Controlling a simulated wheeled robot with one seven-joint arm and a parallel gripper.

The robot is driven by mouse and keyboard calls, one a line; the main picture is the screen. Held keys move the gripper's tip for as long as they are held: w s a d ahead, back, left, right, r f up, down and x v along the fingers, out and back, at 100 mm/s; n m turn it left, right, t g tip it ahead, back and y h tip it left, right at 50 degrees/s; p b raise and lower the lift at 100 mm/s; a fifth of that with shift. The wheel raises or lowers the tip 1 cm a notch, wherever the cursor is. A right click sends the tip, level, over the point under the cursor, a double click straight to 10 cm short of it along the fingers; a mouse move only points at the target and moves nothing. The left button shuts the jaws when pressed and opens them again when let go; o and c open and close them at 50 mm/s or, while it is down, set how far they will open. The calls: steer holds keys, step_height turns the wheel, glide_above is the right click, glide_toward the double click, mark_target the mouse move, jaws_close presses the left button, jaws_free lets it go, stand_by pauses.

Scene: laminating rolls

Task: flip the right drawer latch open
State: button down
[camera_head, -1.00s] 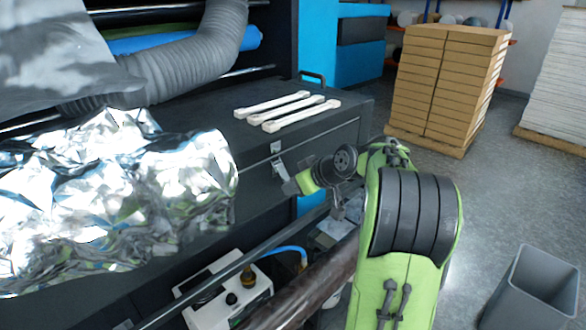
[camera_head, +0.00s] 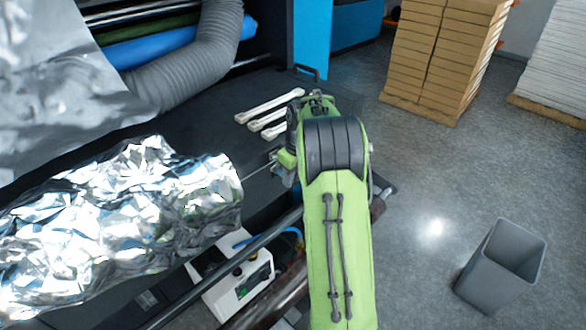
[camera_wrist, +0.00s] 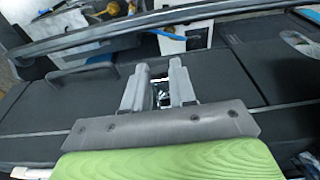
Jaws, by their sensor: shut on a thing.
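The dark drawer unit (camera_head: 258,192) stands in the middle of the head view, with its front partly behind my arm. A small metal latch (camera_wrist: 163,96) shows between my fingers in the wrist view, on the dark front. My gripper (camera_wrist: 160,68) is shut on it, with one grey finger on each side. In the head view my gripper (camera_head: 278,163) is against the front of the unit, and my arm hides most of it and the latch. How far the latch is turned cannot be told.
White bars (camera_head: 268,106) lie on top of the unit. Crumpled foil (camera_head: 120,215) covers the left side. A dark rail (camera_head: 235,262) and a white device (camera_head: 238,275) are below. A grey bin (camera_head: 490,272) stands on open floor at right, with stacked boxes (camera_head: 435,60) behind.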

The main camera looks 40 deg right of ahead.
steer(key=shift+r, duration=0.1)
stand_by(0.4)
steer(key=c, duration=0.9)
jaws_free()
steer(key=shift+w, duration=0.1)
steer(key=s+r, duration=0.1)
steer(key=r, duration=0.9)
steer(key=s+r+p, duration=0.1)
steer(key=r, duration=0.4)
steer(key=shift+s+d+r, duration=0.15)
steer(key=shift+s+r, duration=0.1)
steer(key=shift+s, duration=0.05)
